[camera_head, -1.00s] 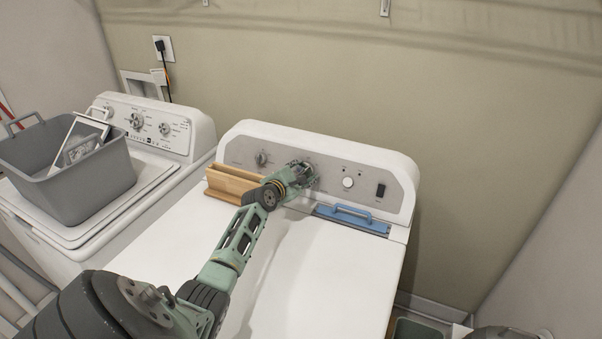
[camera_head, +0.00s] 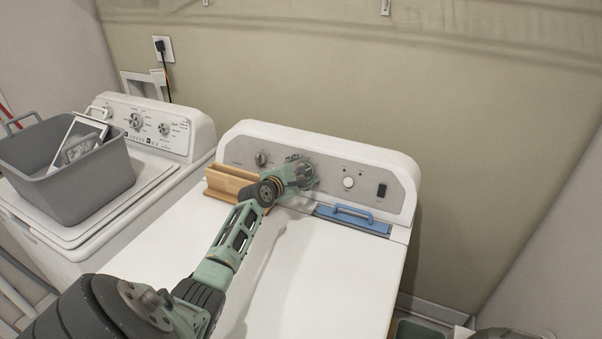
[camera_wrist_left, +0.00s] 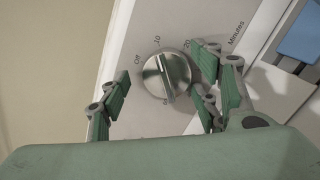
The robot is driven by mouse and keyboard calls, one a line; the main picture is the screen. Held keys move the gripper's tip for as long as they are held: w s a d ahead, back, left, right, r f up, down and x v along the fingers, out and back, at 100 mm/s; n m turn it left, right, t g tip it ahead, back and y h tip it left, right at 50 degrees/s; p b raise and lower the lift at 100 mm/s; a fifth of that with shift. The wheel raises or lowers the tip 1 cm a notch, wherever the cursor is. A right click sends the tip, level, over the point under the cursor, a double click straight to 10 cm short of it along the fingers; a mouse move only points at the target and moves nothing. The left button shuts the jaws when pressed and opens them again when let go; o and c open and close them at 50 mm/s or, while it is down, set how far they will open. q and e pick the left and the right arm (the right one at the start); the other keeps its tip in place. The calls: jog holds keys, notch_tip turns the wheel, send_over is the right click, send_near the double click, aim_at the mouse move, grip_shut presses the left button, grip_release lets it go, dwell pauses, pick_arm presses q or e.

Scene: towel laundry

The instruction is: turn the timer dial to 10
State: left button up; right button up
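The timer dial (camera_wrist_left: 167,77) is a round silver knob with a raised bar, on the dryer's grey control panel. Around it the left wrist view shows the marks Off, 10 and 20 and the word Minutes. The bar runs roughly up and down in that view; I cannot tell which end is the pointer. My left gripper (camera_wrist_left: 160,92) is open, with fingers on both sides of the dial and gaps to it visible. In the head view my left gripper (camera_head: 304,174) is at the panel and hides the dial. My right gripper is not in view.
A wooden block-like holder (camera_head: 230,183) stands left of my left gripper on the dryer top. A blue-handled item (camera_head: 352,217) lies to the right. Another knob (camera_head: 261,158), a button (camera_head: 348,182) and a dark switch (camera_head: 381,190) share the panel. A grey basket (camera_head: 80,185) sits on the washer.

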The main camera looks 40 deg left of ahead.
pick_arm(q)
jog(key=shift+s+d+f, duration=0.1)
jog(key=shift+d, duration=0.05)
jog(key=shift+s+d, duration=0.1)
jog(key=shift+s, duration=0.35)
jog(key=v, duration=1.1)
jog(key=shift+r, duration=0.2)
jog(key=shift+r, duration=0.1)
